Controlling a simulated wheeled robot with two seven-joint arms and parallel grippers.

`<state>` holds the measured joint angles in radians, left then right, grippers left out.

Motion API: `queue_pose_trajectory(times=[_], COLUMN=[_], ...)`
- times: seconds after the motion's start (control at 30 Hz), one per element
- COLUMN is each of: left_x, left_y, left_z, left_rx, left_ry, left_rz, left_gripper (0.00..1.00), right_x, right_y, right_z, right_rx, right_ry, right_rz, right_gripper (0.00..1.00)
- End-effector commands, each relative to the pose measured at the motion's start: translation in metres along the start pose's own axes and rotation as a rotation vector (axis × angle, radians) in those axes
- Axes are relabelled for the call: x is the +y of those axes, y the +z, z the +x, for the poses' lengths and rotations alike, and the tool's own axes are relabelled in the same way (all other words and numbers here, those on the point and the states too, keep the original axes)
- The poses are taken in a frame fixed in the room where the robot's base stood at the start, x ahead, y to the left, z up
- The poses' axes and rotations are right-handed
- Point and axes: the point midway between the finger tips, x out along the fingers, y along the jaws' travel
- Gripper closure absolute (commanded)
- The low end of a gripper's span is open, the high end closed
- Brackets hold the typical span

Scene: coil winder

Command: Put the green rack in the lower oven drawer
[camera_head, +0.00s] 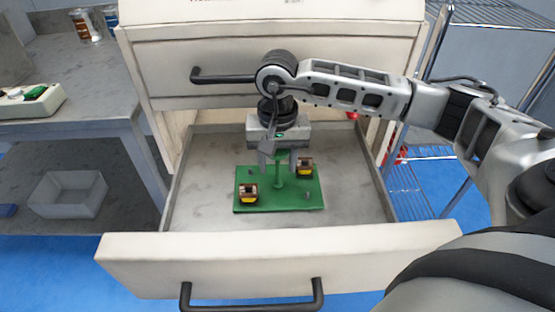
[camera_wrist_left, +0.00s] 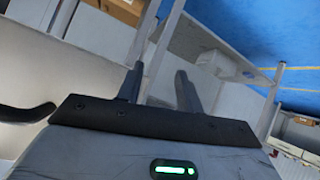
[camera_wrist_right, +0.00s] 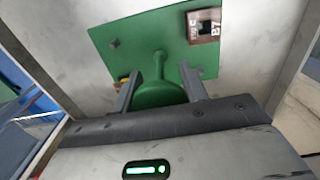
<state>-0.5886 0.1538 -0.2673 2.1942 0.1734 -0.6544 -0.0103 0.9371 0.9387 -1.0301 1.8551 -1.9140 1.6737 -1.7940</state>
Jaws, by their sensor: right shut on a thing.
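The green rack (camera_head: 281,201) is a flat plate with a central post and round knob, and it carries two small coils. It is inside the open lower oven drawer (camera_head: 350,217), near its middle; I cannot tell whether it touches the floor. My right gripper (camera_head: 281,160) is above the plate, shut on the rack's knob. In the right wrist view the knob (camera_wrist_right: 160,94) sits between the fingers (camera_wrist_right: 160,92). My left gripper (camera_wrist_left: 158,88) shows only in its own wrist view, with fingers apart and nothing between them.
The upper drawer (camera_head: 210,75) is shut above the lower one, partly behind my right arm. A grey bench (camera_head: 95,118) stands at the left, with a white bin (camera_head: 68,194) on its lower shelf. A wire shelf unit (camera_head: 415,185) is at the right. Bare drawer floor surrounds the rack.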

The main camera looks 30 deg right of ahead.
Motion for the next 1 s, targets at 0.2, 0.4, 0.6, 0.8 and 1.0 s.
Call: queue_pose_trajectory(times=[0.2,0.4,0.6,0.8,1.0], left_x=[0.0,-0.001,-0.001,-0.001,-0.003], left_y=[0.005,0.005,0.0,-0.006,-0.014], left_z=[0.003,0.003,-0.001,-0.009,-0.017], left_rx=[-0.012,-0.012,-0.003,0.012,0.033], left_ry=[0.002,0.001,-0.003,-0.011,-0.025], left_rz=[-0.002,-0.001,0.003,0.007,0.008], left_gripper=[0.64,0.64,0.64,0.64,0.64], right_x=[0.0,0.0,-0.001,-0.001,-0.001], right_y=[0.0,0.0,0.0,-0.001,-0.001], right_z=[0.002,0.002,-0.007,-0.046,-0.089], right_rx=[0.0,0.0,0.001,0.004,0.004], right_ry=[0.0,0.0,-0.002,-0.004,-0.004], right_rz=[0.0,0.0,0.0,-0.001,0.0], right_gripper=[0.35,0.35,0.35,0.35,0.35])
